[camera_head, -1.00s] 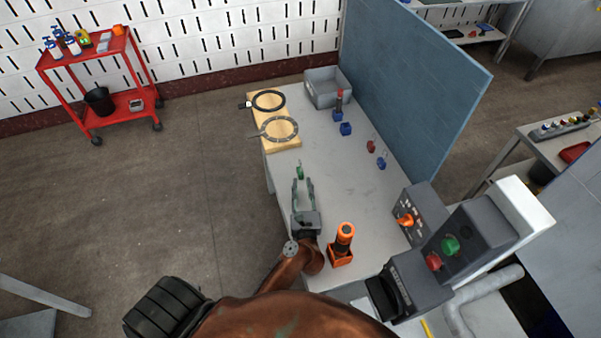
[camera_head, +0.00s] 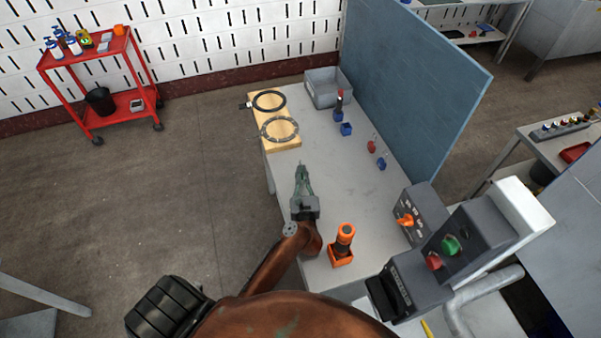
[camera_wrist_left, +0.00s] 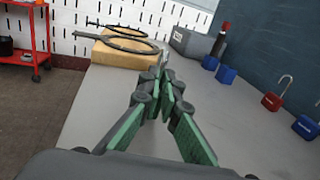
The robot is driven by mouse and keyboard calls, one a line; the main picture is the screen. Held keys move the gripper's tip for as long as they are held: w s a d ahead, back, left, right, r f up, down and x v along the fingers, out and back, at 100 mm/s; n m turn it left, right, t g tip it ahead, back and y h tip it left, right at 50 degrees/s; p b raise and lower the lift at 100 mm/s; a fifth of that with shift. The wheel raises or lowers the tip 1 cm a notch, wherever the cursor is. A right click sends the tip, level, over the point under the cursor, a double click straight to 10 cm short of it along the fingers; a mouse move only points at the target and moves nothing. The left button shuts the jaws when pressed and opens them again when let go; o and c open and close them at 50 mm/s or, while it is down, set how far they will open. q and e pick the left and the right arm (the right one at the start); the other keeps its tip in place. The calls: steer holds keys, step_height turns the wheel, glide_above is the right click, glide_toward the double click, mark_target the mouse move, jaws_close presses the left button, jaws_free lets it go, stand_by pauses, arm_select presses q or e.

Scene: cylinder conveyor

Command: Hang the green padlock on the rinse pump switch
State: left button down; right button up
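My left gripper (camera_head: 301,170) is over the near left part of the grey worktable, its fingers closed together. The green padlock is mostly hidden between the fingertips; a small bit of its shackle (camera_head: 300,163) shows past them. In the left wrist view the gripper's green-padded fingers (camera_wrist_left: 164,92) meet around it, with the shackle (camera_wrist_left: 165,54) just beyond. A grey switch box with an orange rotary switch (camera_head: 405,220) stands at the table's right side. Its labels are too small to read, so I cannot confirm it is the rinse pump switch. My right gripper is not in view.
An orange holder with a dark-topped cylinder (camera_head: 342,245) stands right of my gripper. A red padlock (camera_head: 371,147) and a blue padlock (camera_head: 381,163) stand near the blue partition (camera_head: 420,85). A box with green and red buttons (camera_head: 465,243) is at right. The table's middle is clear.

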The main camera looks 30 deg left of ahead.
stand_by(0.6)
arm_select(q)
steer(key=shift+r, duration=0.5)
step_height(320, 180, up, 2)
steer(key=shift+r+p, duration=0.15)
steer(key=shift+p, duration=0.4)
steer(key=s+d+r+p, duration=0.2)
steer(key=s+d+r, duration=0.1)
steer(key=s+r, duration=0.6)
steer(key=s, duration=0.4)
steer(key=shift+s+r, duration=0.35)
steer(key=shift+r, duration=0.05)
